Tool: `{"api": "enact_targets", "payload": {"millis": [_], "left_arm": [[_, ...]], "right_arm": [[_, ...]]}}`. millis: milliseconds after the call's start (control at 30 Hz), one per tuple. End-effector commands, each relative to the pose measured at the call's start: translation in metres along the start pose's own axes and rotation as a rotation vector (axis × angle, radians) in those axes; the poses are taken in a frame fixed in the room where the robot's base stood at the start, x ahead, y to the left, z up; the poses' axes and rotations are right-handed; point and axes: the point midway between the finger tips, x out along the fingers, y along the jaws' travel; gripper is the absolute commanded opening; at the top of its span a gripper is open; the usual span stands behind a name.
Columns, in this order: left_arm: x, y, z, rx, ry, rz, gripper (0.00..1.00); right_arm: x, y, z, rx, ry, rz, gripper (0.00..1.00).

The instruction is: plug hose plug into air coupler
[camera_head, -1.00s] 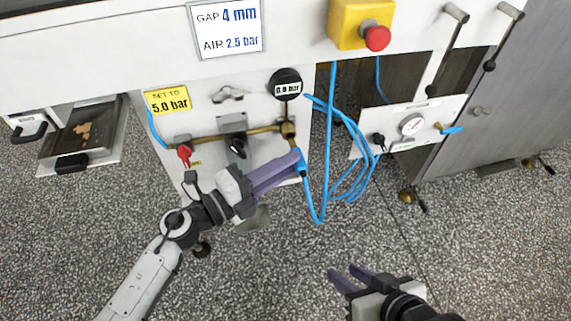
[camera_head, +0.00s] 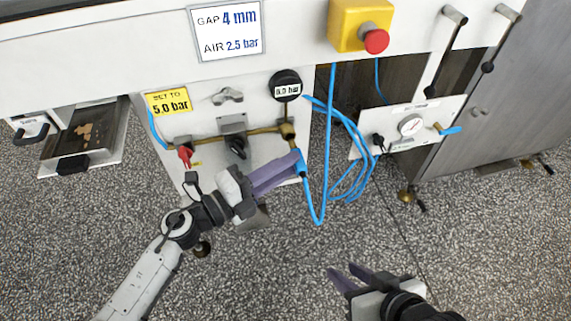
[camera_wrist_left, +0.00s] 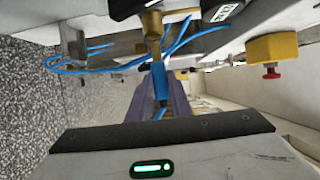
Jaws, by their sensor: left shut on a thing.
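My left gripper (camera_head: 294,161) is shut on the blue hose plug (camera_head: 301,169), just under the brass fitting at the right end of the brass pipe. The plug also shows in the left wrist view (camera_wrist_left: 159,82), between the purple fingers and in line with the brass air coupler (camera_wrist_left: 153,38). In the head view the coupler (camera_head: 288,131) sits below the round gauge. The plug's tip meets or nearly meets the coupler; I cannot tell whether it is seated. My right gripper (camera_head: 347,272) is open and empty above the floor.
A blue hose (camera_head: 320,200) hangs in loops right of the panel. A red-handled valve (camera_head: 185,153) and a black knob (camera_head: 237,146) sit on the panel. A digital gauge (camera_head: 286,86) and a yellow box with a red button (camera_head: 361,26) are above. The floor in front is clear.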

Motion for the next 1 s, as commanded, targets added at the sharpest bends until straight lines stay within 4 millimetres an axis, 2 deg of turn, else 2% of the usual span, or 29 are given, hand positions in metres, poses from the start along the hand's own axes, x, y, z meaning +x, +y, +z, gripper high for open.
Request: {"api": "enact_targets", "payload": {"millis": [1000], "left_arm": [[0.008, -0.001, 0.018, 0.001, 0.000, -0.002, 0.00]], "right_arm": [[0.002, 0.001, 0.002, 0.000, 0.000, 0.000, 0.31]]}}
